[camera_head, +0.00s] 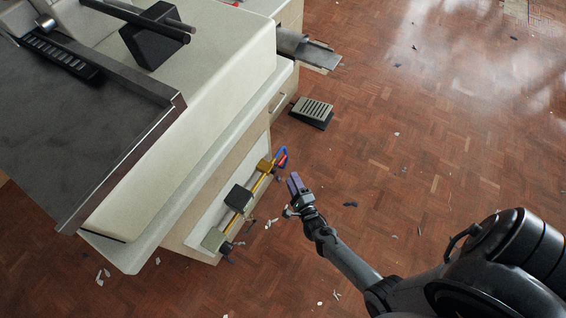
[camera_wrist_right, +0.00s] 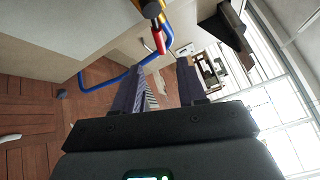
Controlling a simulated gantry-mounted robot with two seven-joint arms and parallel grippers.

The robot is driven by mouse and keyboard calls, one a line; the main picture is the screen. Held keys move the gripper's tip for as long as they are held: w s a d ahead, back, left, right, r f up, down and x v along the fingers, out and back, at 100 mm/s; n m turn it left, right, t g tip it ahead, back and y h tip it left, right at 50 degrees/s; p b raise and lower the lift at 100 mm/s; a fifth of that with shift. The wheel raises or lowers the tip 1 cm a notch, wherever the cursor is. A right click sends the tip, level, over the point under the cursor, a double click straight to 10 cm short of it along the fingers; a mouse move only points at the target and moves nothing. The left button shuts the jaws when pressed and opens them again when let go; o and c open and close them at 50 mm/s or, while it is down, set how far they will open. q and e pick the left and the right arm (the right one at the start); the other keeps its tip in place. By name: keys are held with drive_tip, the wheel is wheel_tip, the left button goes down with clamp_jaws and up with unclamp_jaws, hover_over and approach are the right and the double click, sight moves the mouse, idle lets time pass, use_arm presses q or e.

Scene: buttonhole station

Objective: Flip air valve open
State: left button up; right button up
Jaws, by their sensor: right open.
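My right gripper (camera_head: 293,184) is just off the assembly's far end in the head view. In the wrist view its purple fingers (camera_wrist_right: 161,66) are apart, with nothing gripped. Contact with the lever is not visible. My left gripper is not in view.
A black block (camera_head: 239,198) and a grey-green block (camera_head: 214,240) sit along the brass pipe on the cabinet side. The pale countertop (camera_head: 130,252) overhangs nearby. A foot pedal (camera_head: 312,111) lies on the floor beyond. The wood floor (camera_head: 430,150) to the right is mostly clear.

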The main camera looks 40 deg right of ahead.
sight(283, 159)
drive_tip(key=shift+b+x, duration=2.2)
drive_tip(key=shift+x, duration=3)
drive_tip(key=shift+c, duration=0.3)
clamp_jaws()
